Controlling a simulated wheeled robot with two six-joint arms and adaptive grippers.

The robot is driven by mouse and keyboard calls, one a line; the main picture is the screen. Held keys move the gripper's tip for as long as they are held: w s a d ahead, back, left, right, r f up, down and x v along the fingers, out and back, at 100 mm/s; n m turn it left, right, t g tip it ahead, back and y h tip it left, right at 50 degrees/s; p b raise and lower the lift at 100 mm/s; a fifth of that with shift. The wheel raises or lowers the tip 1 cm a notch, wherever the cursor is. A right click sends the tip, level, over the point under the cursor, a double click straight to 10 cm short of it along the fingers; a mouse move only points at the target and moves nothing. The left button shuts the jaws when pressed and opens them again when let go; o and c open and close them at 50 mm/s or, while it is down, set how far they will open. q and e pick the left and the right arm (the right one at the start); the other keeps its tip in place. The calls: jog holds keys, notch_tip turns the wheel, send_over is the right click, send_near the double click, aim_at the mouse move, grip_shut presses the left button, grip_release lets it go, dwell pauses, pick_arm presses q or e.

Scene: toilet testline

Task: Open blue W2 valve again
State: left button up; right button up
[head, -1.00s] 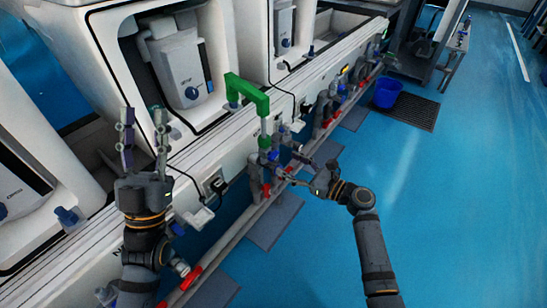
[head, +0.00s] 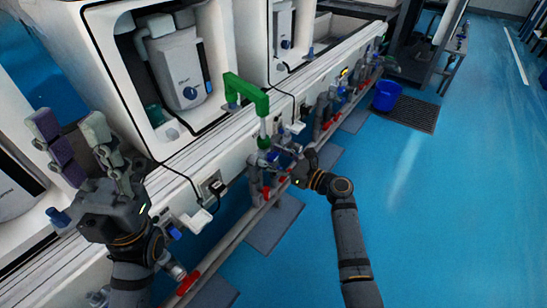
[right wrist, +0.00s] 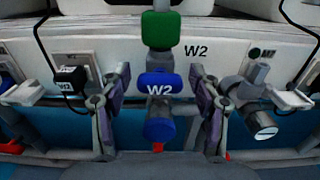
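The blue W2 valve handle (right wrist: 160,84), marked "W2", sits under a green pipe fitting (right wrist: 161,30) in the right wrist view. A second blue round part (right wrist: 160,130) lies below it. My right gripper (right wrist: 160,76) is open, with one finger on each side of the handle and visible gaps to both. In the head view my right gripper (head: 287,158) partly hides the valve area. My left gripper (head: 70,135) is open and empty at the left.
A white bench front carries a labelled socket with a black plug (right wrist: 72,82) to the left and a grey valve (right wrist: 250,88) to the right. Pipes with red handles (head: 188,283) run below.

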jog(key=c, duration=1)
jog(key=shift+o, duration=0.2)
jog(key=n, duration=0.5)
jog(key=shift+n, duration=0.4)
jog(key=o, duration=1.2)
jog(key=shift+c, duration=0.2)
